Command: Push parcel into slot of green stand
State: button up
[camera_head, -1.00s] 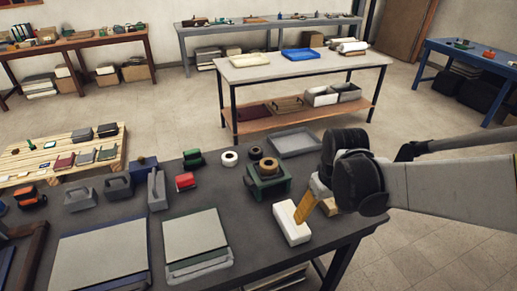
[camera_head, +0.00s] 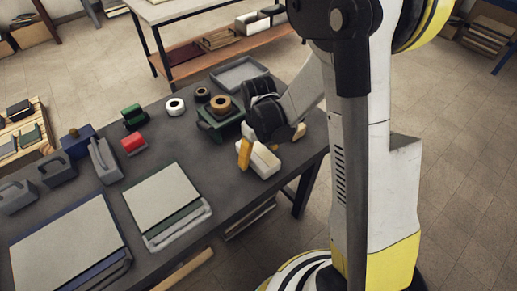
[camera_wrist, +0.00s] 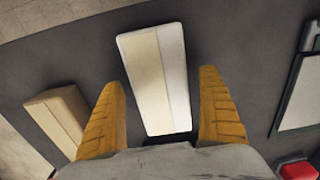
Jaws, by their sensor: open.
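A white oblong block with a cream strip, which I take for the parcel, lies on the dark table near its right edge (camera_head: 263,164). It also shows in the wrist view (camera_wrist: 157,78). My gripper (camera_wrist: 162,76) is open, with a yellow finger on each side of the block's near end and gaps between. I cannot tell the fingers' height above the table.
A tan box (camera_wrist: 60,118) lies left of my gripper in the wrist view. Tape rolls (camera_head: 220,103) sit on or by the stand. A grey tray (camera_head: 238,73) is behind. A red box (camera_head: 133,144) and a grey-topped panel (camera_head: 160,196) lie to the left.

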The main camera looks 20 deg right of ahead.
aim_at(253, 151)
jog(key=shift+f, duration=0.55)
jog(key=c, duration=1.5)
jog(key=shift+w+a+b, duration=0.25)
jog(key=shift+w, duration=0.5)
jog(key=shift+w+a+b, duration=0.2)
jog(key=shift+w+a, duration=0.05)
jog(key=shift+w, duration=0.45)
jog(key=shift+w, duration=0.1)
jog(key=shift+w+a, duration=0.25)
jog(key=shift+w, duration=0.5)
jog(key=shift+w+a, duration=0.25)
jog(key=shift+w, duration=0.45)
jog(key=shift+w+a, duration=0.25)
jog(key=shift+w, duration=0.5)
jog(key=o, duration=1.5)
